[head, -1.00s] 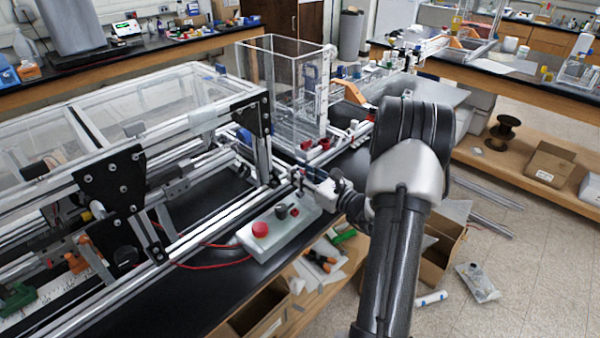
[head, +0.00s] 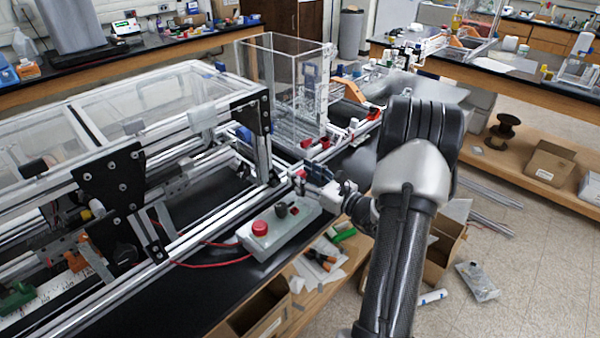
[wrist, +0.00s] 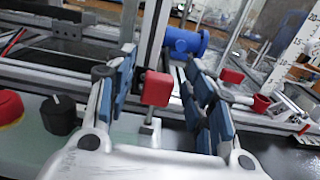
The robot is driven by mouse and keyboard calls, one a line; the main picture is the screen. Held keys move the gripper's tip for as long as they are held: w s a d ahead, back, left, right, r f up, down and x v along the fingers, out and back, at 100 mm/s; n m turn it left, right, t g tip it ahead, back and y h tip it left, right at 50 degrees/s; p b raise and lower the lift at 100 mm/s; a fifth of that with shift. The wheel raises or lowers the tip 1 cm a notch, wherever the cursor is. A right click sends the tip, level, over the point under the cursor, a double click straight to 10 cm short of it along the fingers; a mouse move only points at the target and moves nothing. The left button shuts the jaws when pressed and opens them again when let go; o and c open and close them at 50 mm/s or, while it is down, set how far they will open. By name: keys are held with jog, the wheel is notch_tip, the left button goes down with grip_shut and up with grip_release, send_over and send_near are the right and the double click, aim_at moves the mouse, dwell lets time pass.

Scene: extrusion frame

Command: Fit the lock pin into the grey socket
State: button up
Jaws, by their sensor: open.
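A red block-shaped head on a thin grey stem, which looks like the lock pin (wrist: 156,88), stands upright between my fingers in the wrist view. A small red shape in the head view (head: 300,175) seems to be the same piece. My gripper (wrist: 165,98) is open, with blue-padded fingers to the left and right of the red head and a visible gap on both sides. In the head view my gripper (head: 316,187) is small and low at the far end of the control box. I cannot tell for certain which part is the grey socket.
The control box (head: 270,240) with a red button (head: 260,228) and black knob (head: 281,209) lies close to my gripper. Aluminium frame rails stand to the left. A red block (wrist: 232,75), red cup (wrist: 262,102) and blue cylinder (wrist: 186,42) are beyond my fingers.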

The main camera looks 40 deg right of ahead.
jog(key=s, duration=1)
jog(key=shift+s+d, duration=0.3)
jog(key=shift+d, duration=0.1)
